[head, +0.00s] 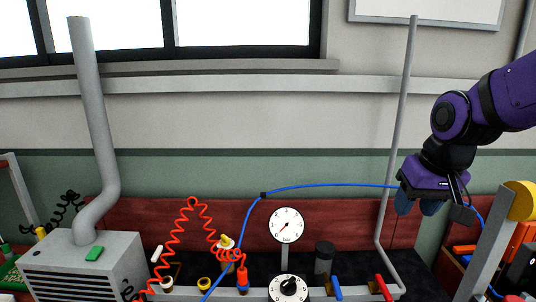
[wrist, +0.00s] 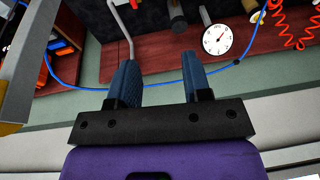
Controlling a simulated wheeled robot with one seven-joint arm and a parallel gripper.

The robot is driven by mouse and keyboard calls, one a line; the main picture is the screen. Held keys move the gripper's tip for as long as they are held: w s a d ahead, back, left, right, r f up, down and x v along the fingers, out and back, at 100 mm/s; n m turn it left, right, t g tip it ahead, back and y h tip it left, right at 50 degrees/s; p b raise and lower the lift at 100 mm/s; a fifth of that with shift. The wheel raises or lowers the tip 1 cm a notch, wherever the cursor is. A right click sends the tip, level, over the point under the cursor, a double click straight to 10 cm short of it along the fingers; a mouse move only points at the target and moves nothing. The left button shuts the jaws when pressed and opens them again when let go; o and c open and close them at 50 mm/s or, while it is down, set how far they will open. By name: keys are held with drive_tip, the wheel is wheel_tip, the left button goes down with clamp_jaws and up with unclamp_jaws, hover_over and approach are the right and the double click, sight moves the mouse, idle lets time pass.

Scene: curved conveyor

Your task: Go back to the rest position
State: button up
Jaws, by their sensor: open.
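My gripper (head: 418,204) hangs from my purple arm at the right of the head view, in the air in front of the dark red back panel. In the wrist view its two blue fingers (wrist: 160,80) stand well apart with nothing between them. The gripper is open and empty. A blue hose (head: 320,185) runs behind it in the head view, and I cannot tell how close they are. No object of the task is named besides my own arm.
A grey machine with a bent pipe (head: 83,265) stands at the left. A dial gauge (head: 286,225), a coiled red hose (head: 178,235) and a thin grey pipe (head: 396,130) stand along the bench. A grey frame with a yellow end (head: 492,245) is close to the gripper's right.

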drive_tip(key=s+d+r+t, duration=0.1)
drive_tip(key=s+r, duration=0.2)
drive_tip(key=s, duration=0.4)
drive_tip(key=s+d+r+t, duration=0.1)
drive_tip(key=s+d+r, duration=0.1)
drive_tip(key=s, duration=0.4)
drive_tip(key=shift+s+r+h, duration=0.35)
drive_tip(key=shift+r+h, duration=0.05)
drive_tip(key=shift+r, duration=0.2)
